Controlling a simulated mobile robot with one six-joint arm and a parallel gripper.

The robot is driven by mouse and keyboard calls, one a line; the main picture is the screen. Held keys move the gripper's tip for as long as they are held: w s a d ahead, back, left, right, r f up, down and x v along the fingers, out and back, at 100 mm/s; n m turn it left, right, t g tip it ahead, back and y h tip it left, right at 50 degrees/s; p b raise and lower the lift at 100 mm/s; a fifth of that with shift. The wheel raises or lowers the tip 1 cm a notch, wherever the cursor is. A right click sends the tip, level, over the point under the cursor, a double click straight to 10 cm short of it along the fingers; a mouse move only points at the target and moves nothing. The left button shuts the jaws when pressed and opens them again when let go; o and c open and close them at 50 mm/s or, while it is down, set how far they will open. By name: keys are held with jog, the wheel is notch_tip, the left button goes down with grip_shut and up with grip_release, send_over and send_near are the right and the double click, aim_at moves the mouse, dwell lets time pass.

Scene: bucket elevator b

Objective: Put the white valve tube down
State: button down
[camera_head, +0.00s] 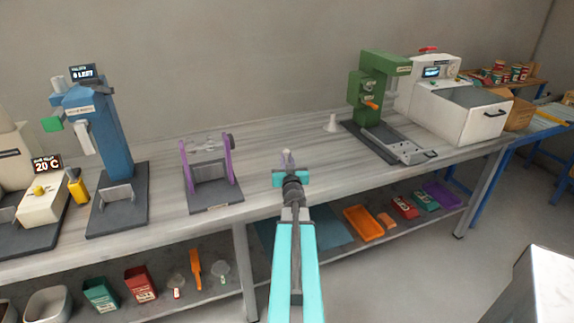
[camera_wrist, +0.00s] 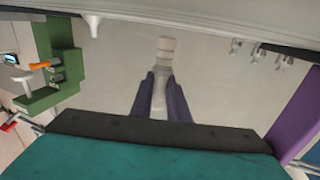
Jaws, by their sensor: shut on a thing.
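My gripper (camera_head: 288,165) is over the grey workbench (camera_head: 270,150), in the gap between the purple-sided stand and the green press. In the wrist view its two dark fingers (camera_wrist: 162,95) are shut on the white valve tube (camera_wrist: 165,50), whose pale stepped end sticks out past the fingertips. In the head view only a small pale bit of the tube (camera_head: 287,156) shows above the teal gripper body. The fingers hide the rest, and I cannot tell whether the tube touches anything.
The purple-sided stand (camera_head: 233,175) is to the left, with small grey parts across its top. A white cone (camera_head: 332,122) stands on the bench to the right, before the green press (camera_head: 378,85). The bench between stand and cone is bare. The blue machine (camera_head: 100,125) is far left.

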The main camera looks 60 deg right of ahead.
jog(key=shift+f+b, duration=0.45)
jog(key=shift+f, duration=0.2)
jog(key=shift+w+a, duration=0.1)
jog(key=shift+w, duration=0.05)
jog(key=shift+f, duration=0.25)
jog(key=c, duration=1.7)
grip_release()
jog(key=shift+r, duration=0.15)
jog(key=shift+b+v, duration=0.35)
jog(key=shift+v, duration=2.65)
jog(key=shift+a+r+p, duration=0.15)
jog(key=shift+r+p, duration=0.05)
jog(key=shift+p, duration=0.5)
jog(key=shift+s+a+f+p, duration=0.1)
jog(key=shift+s+p, duration=0.1)
jog(key=shift+p, duration=0.1)
